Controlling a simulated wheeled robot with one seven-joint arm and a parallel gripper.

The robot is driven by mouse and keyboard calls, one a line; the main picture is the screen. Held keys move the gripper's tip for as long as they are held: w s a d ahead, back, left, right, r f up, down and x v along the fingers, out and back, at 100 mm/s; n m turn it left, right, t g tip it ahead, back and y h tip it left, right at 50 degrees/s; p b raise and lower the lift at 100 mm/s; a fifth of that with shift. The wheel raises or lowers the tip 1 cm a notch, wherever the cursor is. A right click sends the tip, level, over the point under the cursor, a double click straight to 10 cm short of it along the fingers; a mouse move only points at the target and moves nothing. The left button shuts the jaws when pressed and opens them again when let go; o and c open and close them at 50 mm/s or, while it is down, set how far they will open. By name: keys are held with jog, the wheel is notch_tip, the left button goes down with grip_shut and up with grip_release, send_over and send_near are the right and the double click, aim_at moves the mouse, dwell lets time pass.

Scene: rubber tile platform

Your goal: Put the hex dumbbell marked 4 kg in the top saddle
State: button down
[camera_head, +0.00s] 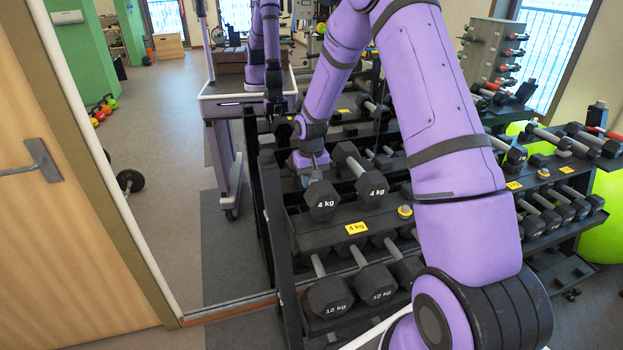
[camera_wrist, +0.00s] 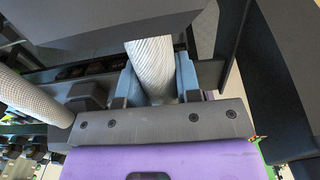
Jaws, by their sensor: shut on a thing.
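My gripper (camera_head: 310,163) is at the left end of the rack's upper tier. It is shut on the handle of a dark hex dumbbell marked 4 kg (camera_head: 322,200). In the wrist view the knurled handle (camera_wrist: 150,62) lies between the blue-grey fingers, and one dark head shows above it. A second hex dumbbell marked 4 kg (camera_head: 371,188) is just to the right, at about the same height. A yellow 4 kg label (camera_head: 356,228) is on the tier's front edge. I cannot tell whether the held dumbbell touches a saddle; the saddles beneath are hidden.
Dumbbells marked 12 kg (camera_head: 329,298) lie on the lower tier. A small yellow-topped object (camera_head: 405,211) is on the upper tier, right of the label. A mirror (camera_head: 225,170) stands close on the rack's left. More dumbbells (camera_head: 548,212) lie at the right.

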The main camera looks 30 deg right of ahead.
jog(key=c, duration=0.7)
grip_release()
jog(key=shift+r, duration=0.2)
jog(key=shift+c, duration=0.2)
jog(key=shift+s+f, duration=0.15)
jog(key=shift+f, duration=0.1)
notch_tip(320, 180, up, 11)
jog(key=shift+f, duration=0.2)
jog(key=shift+r, duration=0.35)
